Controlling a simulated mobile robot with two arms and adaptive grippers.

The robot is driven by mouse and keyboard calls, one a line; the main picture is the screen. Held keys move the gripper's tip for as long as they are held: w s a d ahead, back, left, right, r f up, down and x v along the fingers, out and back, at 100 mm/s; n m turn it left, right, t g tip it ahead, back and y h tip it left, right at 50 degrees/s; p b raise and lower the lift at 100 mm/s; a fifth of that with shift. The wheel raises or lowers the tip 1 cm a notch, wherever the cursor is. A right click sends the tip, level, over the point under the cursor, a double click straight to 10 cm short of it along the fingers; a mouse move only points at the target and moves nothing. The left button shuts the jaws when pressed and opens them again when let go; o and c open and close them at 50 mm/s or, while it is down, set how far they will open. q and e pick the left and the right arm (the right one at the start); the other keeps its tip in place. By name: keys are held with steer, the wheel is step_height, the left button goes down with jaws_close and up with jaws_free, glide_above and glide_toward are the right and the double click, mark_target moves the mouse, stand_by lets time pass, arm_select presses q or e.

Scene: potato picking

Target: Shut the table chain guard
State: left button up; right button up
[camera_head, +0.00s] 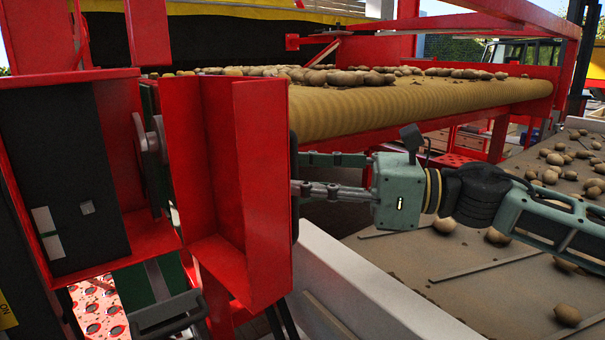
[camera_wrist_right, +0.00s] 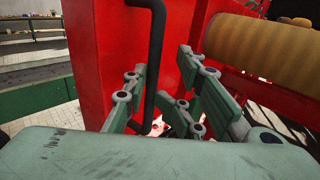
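The red chain guard (camera_head: 262,180) is a tall, angled metal panel left of centre in the head view; it stands beside the dark opening of the red housing (camera_head: 75,170). A black bar handle (camera_wrist_right: 157,50) runs upright on the guard's red face (camera_wrist_right: 105,50) in the wrist view. My right gripper (camera_head: 300,173) reaches in from the right to the guard's edge. In the wrist view its fingers (camera_wrist_right: 160,85) are spread, with the handle between them. Contact with the handle is unclear. A grey-green piece, likely my left gripper (camera_head: 168,316), shows at bottom left; its fingers are unclear.
A brown conveyor roller (camera_head: 420,100) with potatoes (camera_head: 350,78) on top lies behind my right gripper. A lower belt (camera_head: 450,260) with scattered potatoes lies right, behind a pale side wall (camera_head: 345,285). Red frame beams surround the upper area.

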steer(key=shift+a+f, duration=0.1)
steer(key=shift+a, duration=1.05)
steer(key=shift+d, duration=0.2)
jaws_close()
steer(key=shift+w, duration=0.1)
